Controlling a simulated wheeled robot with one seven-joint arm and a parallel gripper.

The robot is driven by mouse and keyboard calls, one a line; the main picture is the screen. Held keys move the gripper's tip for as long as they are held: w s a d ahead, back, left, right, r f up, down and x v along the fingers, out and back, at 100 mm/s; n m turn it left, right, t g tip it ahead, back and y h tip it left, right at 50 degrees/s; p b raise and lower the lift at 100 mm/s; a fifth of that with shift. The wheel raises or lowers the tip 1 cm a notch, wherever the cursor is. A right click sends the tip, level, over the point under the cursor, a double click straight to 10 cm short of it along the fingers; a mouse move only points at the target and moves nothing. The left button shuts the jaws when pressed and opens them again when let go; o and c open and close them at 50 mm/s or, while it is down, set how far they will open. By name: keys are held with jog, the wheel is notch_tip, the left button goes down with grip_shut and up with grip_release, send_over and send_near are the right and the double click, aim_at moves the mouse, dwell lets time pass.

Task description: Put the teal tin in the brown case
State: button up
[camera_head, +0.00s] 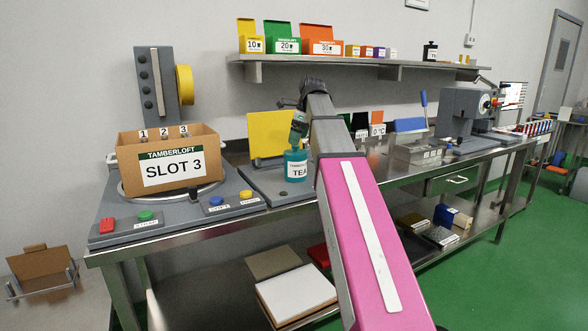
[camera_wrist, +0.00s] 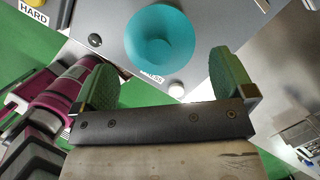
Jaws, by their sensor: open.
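The teal tin (camera_head: 296,168) stands upright on the grey station plate, with a white TEA label on its side. In the wrist view I see its round top (camera_wrist: 160,38) from above, beyond my fingertips. My gripper (camera_head: 298,137) is just above the tin, its green fingers pointing down. In the wrist view my gripper (camera_wrist: 165,62) is open, with a finger on each side and nothing held. The brown case (camera_head: 125,148), marked TAMBERLOFT SLOT 3, sits to the left on a round turntable. Its inside is mostly hidden by its front wall; tabs 1, 2 and 3 show above it.
A yellow panel (camera_head: 268,133) stands behind the tin. A grey post (camera_head: 152,85) with a yellow disc rises behind the case. Colored buttons (camera_head: 145,216) line the bench front. A shelf (camera_head: 350,62) with boxes runs above. A smaller brown carton (camera_head: 40,262) sits low at left.

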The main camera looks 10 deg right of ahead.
aim_at(294, 151)
jog(key=shift+x, duration=3.2)
jog(key=shift+s, duration=0.15)
jog(key=c, duration=1)
jog(key=shift+r, duration=0.1)
jog(key=shift+r, duration=0.1)
